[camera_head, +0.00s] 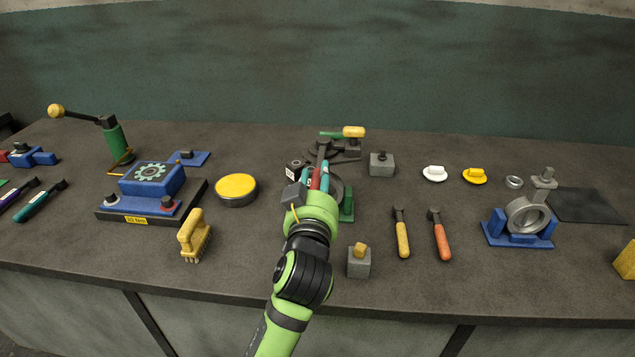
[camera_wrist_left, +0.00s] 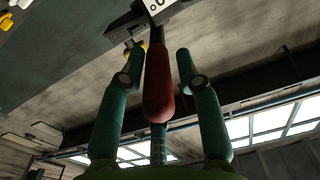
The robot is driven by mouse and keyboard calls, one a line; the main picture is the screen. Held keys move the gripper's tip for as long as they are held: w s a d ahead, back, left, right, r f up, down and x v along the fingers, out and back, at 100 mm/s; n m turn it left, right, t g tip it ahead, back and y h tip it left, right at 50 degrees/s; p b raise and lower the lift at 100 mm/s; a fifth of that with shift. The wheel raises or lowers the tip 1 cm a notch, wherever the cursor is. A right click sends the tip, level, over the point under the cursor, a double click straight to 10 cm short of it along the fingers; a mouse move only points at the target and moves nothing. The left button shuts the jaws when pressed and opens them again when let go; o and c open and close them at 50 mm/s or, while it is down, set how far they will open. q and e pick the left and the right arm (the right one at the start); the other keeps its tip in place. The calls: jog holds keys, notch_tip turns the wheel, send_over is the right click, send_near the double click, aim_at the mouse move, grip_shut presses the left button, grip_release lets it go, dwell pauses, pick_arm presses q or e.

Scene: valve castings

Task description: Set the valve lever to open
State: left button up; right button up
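The valve (camera_head: 347,205) stands mid-bench, with a green support and a grey ring, partly hidden behind my arm. Its lever has a red grip (camera_head: 315,179), which also shows in the left wrist view (camera_wrist_left: 158,88). My left gripper (camera_head: 318,172) reaches over the valve, with its two teal fingers on either side of the red grip. In the left wrist view the fingers (camera_wrist_left: 159,58) stand apart, with a narrow gap visible on each side of the grip. The lever's far end and joint are largely hidden. My right gripper is not in view.
A grey block (camera_head: 359,264) with a yellow knob stands in front. Yellow (camera_head: 402,238) and orange (camera_head: 441,240) handled tools lie to the right. A yellow-topped tin (camera_head: 236,188) and a yellow brush (camera_head: 193,234) are left. A green piece with a yellow handle (camera_head: 353,132) stands behind.

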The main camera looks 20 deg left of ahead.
pick_arm(q)
jog(key=shift+f, duration=0.15)
jog(key=shift+s+d, duration=0.1)
jog(key=shift+s, duration=0.15)
jog(key=s+d, duration=0.1)
jog(key=s, duration=1)
jog(key=shift+s+d, duration=0.15)
jog(key=shift+d, duration=0.25)
